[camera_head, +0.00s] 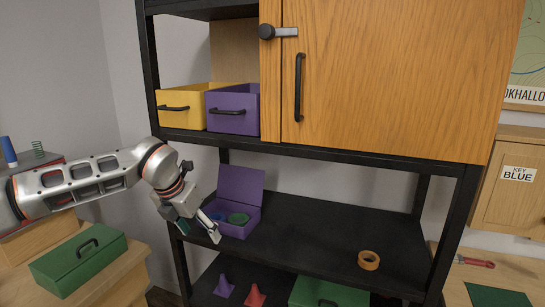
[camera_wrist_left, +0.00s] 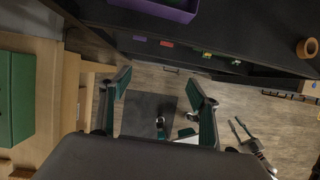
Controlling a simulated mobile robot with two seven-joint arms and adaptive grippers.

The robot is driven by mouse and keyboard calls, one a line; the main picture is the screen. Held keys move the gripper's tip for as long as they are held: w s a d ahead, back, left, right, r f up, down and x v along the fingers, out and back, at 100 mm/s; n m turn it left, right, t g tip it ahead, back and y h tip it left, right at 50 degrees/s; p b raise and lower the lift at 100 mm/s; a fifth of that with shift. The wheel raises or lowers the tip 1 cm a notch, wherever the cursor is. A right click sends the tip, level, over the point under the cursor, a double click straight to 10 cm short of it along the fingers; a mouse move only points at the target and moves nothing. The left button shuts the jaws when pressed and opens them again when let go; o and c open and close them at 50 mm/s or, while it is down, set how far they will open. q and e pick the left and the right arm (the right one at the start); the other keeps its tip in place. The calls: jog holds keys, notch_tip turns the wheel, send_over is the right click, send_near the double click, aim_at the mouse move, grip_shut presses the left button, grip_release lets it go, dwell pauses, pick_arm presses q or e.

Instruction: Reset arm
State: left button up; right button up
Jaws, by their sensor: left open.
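My left arm (camera_head: 85,182) reaches in from the left in the head view. Its gripper (camera_head: 197,228) is open and empty, in front of the shelf's left post and left of the open purple box (camera_head: 240,190). In the left wrist view the two green-padded fingers (camera_wrist_left: 160,88) stand wide apart with nothing between them. The floor shows below them. My right gripper is not in the head view. A grey jointed shape with two thin prongs at the lower right of the left wrist view may be it, but I cannot tell.
The black shelf (camera_head: 320,225) holds the purple box and a tape roll (camera_head: 368,260). Yellow (camera_head: 182,108) and purple (camera_head: 233,110) bins sit above, beside a wooden cabinet (camera_head: 390,70). A green case (camera_head: 78,262) lies on a wooden surface under my left arm. Cones stand on the lower shelf.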

pick_arm(q)
jog(key=s+d+f+m+g+h, duration=0.1)
jog(key=s+d+f+h, duration=0.15)
jog(key=d, duration=0.25)
jog(key=s+d+f+g+h, duration=0.1)
jog(key=s+d+f, duration=0.1)
jog(key=d+f, duration=0.3)
jog(key=s+d+r+n+h, duration=0.2)
jog(key=s+d+n+h, duration=0.2)
jog(key=s+d+h, duration=0.45)
jog(key=s+d+r+n+h, duration=0.3)
jog(key=s+d+h, duration=0.2)
jog(key=d, duration=0.6)
jog(key=w+a+f+n+t+y, duration=0.2)
jog(key=a+f+n+t+y, duration=0.8)
jog(key=a+f+n+t, duration=0.95)
jog(key=s+a+f+n+g+y, duration=0.7)
jog(key=s+a+f+n+g, duration=0.3)
jog(key=s+f, duration=0.7)
jog(key=a+g, duration=0.1)
jog(key=a, duration=0.2)
jog(key=shift+s+n, duration=0.2)
jog(key=shift+n, duration=0.15)
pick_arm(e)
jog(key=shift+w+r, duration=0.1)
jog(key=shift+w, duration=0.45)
